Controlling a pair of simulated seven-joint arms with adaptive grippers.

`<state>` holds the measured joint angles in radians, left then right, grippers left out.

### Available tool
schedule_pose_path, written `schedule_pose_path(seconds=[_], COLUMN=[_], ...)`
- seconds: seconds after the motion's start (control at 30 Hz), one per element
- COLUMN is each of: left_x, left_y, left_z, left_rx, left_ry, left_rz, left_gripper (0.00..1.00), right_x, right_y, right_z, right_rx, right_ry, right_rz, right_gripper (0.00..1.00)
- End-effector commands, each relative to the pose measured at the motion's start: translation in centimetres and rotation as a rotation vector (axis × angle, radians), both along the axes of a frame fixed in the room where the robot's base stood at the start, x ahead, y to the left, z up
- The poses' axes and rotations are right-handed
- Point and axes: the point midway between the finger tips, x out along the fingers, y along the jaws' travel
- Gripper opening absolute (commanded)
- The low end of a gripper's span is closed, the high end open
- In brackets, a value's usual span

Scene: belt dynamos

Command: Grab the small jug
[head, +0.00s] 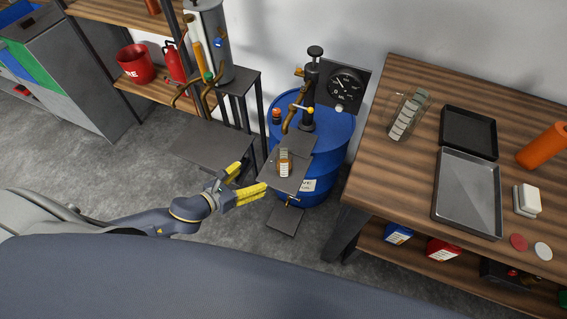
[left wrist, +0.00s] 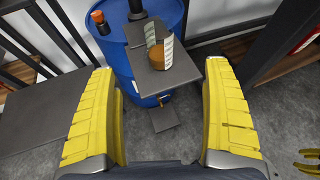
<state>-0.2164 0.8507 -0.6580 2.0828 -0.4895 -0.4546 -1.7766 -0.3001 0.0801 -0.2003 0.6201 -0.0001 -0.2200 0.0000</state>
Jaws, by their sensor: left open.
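The small jug (head: 284,163) is clear, with a pale scale label and amber liquid in the bottom. It stands upright on a small dark platform (head: 275,182) in front of the blue drum. It also shows in the left wrist view (left wrist: 158,55), beyond the fingertips and near the middle. My left gripper (head: 249,180) is open and empty, just left of the platform and apart from the jug. Its two yellow fingers (left wrist: 159,78) frame the platform from either side. A yellow fingered part, likely my right gripper (left wrist: 308,165), shows at the lower right edge of the left wrist view.
The blue drum (head: 330,150) carries a hand pump (head: 312,90) above the jug. A dark bench (head: 213,147) is at left.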

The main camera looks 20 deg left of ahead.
Motion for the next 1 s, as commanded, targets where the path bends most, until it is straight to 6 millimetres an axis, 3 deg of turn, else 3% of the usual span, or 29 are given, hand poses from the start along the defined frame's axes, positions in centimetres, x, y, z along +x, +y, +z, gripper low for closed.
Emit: schedule_pose_path(seconds=[0.23,0.7,1.0], left_x=[1.2,7.8,10.1], left_y=[-0.5,-3.8,-4.8], left_z=[-0.5,-3.6,-4.6], left_rx=[0.043,0.041,0.043], left_ry=[-0.022,-0.02,-0.02], left_rz=[-0.018,-0.016,-0.017], left_gripper=[0.84,0.84,0.84], right_x=[0.0,0.0,0.0], right_y=[0.0,0.0,0.0], right_z=[0.0,0.0,0.0], right_rx=[0.0,0.0,0.0], right_ry=[0.0,0.0,0.0], right_rz=[0.0,0.0,0.0], right_gripper=[0.39,0.39,0.39])
